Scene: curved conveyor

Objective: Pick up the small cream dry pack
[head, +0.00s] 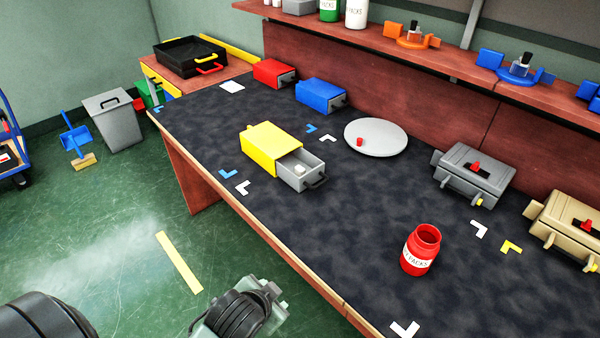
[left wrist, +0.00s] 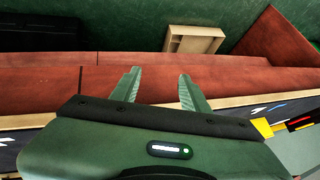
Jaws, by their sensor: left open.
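A small cream pack (head: 299,169) lies in the pulled-out grey drawer (head: 311,166) of a yellow box (head: 272,144) on the dark worktop. My left arm is low in the head view, off the worktop's front edge, and its fingertips are hard to make out there. In the left wrist view my left gripper (left wrist: 160,85) is open, with nothing between its two fingers. The gripper is well apart from the drawer. The pack cannot be made out in the left wrist view. My right gripper is in neither view.
A red jar (head: 420,250) stands front right on the worktop (head: 330,225). A grey plate (head: 390,132) with a small red item lies behind. Red (head: 273,73) and blue (head: 320,95) boxes stand at the back left, a grey case (head: 474,176) at right. The front middle is clear.

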